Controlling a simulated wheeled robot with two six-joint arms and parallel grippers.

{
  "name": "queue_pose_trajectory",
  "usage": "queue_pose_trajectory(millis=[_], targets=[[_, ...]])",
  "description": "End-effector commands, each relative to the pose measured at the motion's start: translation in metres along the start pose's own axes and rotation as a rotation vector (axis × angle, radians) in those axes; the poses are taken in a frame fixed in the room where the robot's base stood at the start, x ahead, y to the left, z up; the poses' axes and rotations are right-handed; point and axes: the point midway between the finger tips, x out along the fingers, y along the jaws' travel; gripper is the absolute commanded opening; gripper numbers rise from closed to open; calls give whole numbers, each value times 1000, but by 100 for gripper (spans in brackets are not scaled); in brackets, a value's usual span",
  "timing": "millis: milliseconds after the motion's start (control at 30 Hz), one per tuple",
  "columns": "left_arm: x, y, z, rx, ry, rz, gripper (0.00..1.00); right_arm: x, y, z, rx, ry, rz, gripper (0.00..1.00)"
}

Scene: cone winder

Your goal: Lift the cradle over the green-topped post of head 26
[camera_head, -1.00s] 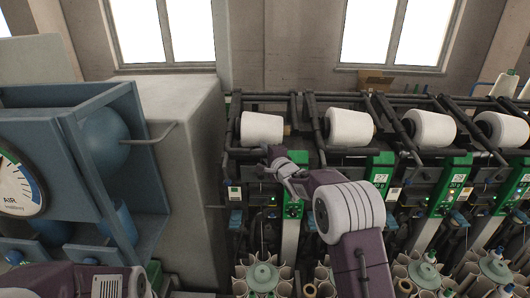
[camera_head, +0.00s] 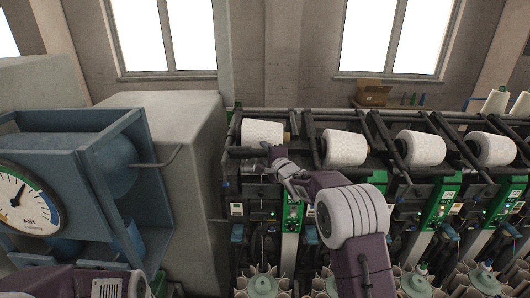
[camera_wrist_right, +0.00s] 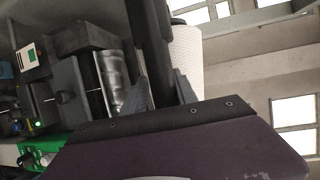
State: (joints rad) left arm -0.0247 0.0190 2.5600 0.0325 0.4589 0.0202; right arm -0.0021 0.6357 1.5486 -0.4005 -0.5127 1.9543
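The cradle (camera_head: 240,153) at the left end of the machine is a dark arm frame carrying a white cone (camera_head: 262,132). This cone sits higher than the neighbouring cones. My right gripper (camera_head: 270,150) is at the cradle's front, just below the cone. In the right wrist view its two grey fingers (camera_wrist_right: 162,88) lie on both sides of a dark cradle bar (camera_wrist_right: 150,40), close against it. The green-topped post (camera_head: 292,212) stands below and right of the gripper; its number is unreadable. My left gripper is not in view.
More white cones (camera_head: 343,148) in dark cradles line up to the right. A grey cabinet (camera_head: 190,150) and a blue frame with an air gauge (camera_head: 28,200) stand close on the left. A cardboard box (camera_head: 373,93) is behind the machine.

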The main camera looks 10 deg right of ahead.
Motion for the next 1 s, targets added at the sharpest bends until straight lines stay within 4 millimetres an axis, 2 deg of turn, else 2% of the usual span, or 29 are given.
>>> queue_pose_trajectory(millis=[233,333,733,900,1000], targets=[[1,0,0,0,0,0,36,-1,2,0,1,1,4,31],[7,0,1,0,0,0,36,-8,3,-1,0,1,2,31],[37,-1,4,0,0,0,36,-72,3,0,0,2,0,31],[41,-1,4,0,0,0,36,-88,1,0,-1,1,0,31],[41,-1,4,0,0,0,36,-91,0,0,0,1,0,31]])
